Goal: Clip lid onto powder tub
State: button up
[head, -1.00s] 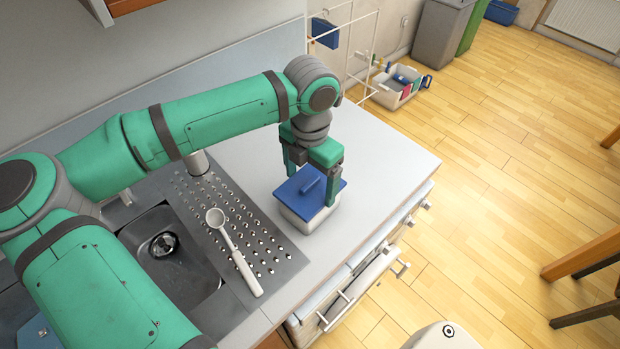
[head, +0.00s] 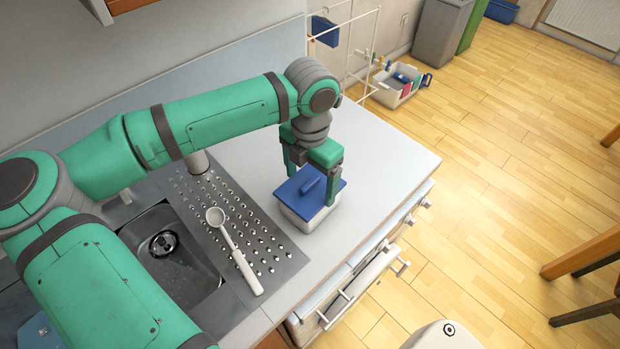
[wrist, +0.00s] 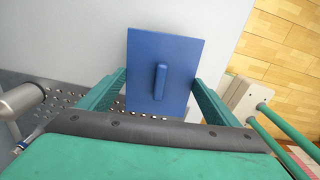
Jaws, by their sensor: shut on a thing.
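The blue lid (head: 298,200), with a raised bar handle (head: 311,187), sits over the white powder tub (head: 302,220) on the worktop. The lid covers the tub's top, and I cannot tell whether its edges are clipped down. My gripper (head: 310,190) reaches down from above, with one green finger at each of two opposite sides of the lid, shut on it. In the wrist view the lid (wrist: 180,60) lies flat between the fingers (wrist: 160,92), and the tub is hidden beneath it.
A white scoop (head: 232,246) lies on the perforated drainboard (head: 190,190), left of the tub. The sink (head: 175,258) is further left. The worktop (head: 385,165) is clear behind and right of the tub. Drawer handles (head: 362,290) stick out at its front.

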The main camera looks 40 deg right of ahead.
jog(key=shift+s+d+f, duration=0.1)
jog(key=shift+s+f, duration=0.05)
jog(key=shift+f, duration=0.05)
jog(key=shift+f, duration=0.25)
dwell(0.4)
jog(key=o, duration=0.9)
jog(key=shift+o, duration=0.2)
jog(key=shift+r, duration=3.55)
